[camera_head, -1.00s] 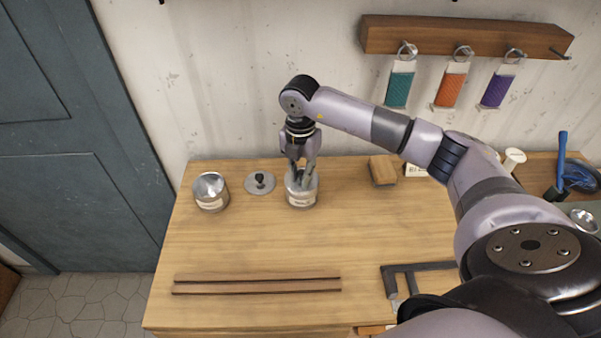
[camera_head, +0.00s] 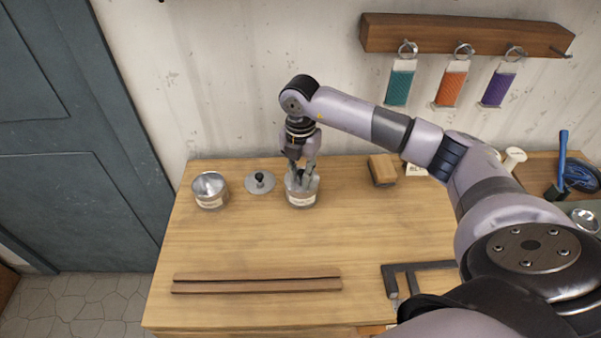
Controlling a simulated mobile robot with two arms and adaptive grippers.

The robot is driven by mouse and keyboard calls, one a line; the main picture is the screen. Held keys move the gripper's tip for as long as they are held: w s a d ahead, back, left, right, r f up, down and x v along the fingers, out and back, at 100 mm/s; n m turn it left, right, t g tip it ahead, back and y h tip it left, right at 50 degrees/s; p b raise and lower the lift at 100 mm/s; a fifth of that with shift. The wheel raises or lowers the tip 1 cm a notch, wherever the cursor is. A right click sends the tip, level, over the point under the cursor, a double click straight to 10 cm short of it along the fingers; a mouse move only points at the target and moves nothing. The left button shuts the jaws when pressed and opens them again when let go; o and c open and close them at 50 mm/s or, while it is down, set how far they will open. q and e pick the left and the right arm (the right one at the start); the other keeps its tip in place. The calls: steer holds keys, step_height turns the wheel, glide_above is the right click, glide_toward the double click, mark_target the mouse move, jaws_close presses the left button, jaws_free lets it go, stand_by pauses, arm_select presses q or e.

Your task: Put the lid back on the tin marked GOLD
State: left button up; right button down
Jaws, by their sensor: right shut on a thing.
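Two metal tins with pale labels stand at the back left of the bench; I cannot read the label words. The left tin (camera_head: 210,191) is open at the top. A loose grey lid (camera_head: 260,183) with a black knob lies flat on the bench between the tins. My right gripper (camera_head: 302,177) points down at the top of the right tin (camera_head: 302,198). Its fingers are shut on a dark knob there, seemingly that of a second lid. The fingers partly hide this lid, so I cannot tell how it sits. My left gripper is not in view.
Two dark wooden strips (camera_head: 256,285) lie at the front of the bench (camera_head: 240,240). A wooden block (camera_head: 382,170) stands at the back, right of the tins. A dark metal frame tool (camera_head: 420,267) lies at the front right. The bench middle is clear.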

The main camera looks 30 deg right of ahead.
steer(key=c, duration=1.4)
jaws_free()
steer(key=shift+o, duration=0.3)
steer(key=o, duration=0.5)
steer(key=shift+c, duration=0.2)
steer(key=shift+r, duration=0.1)
steer(key=shift+r+p, duration=2.25)
steer(key=shift+r, duration=1.2)
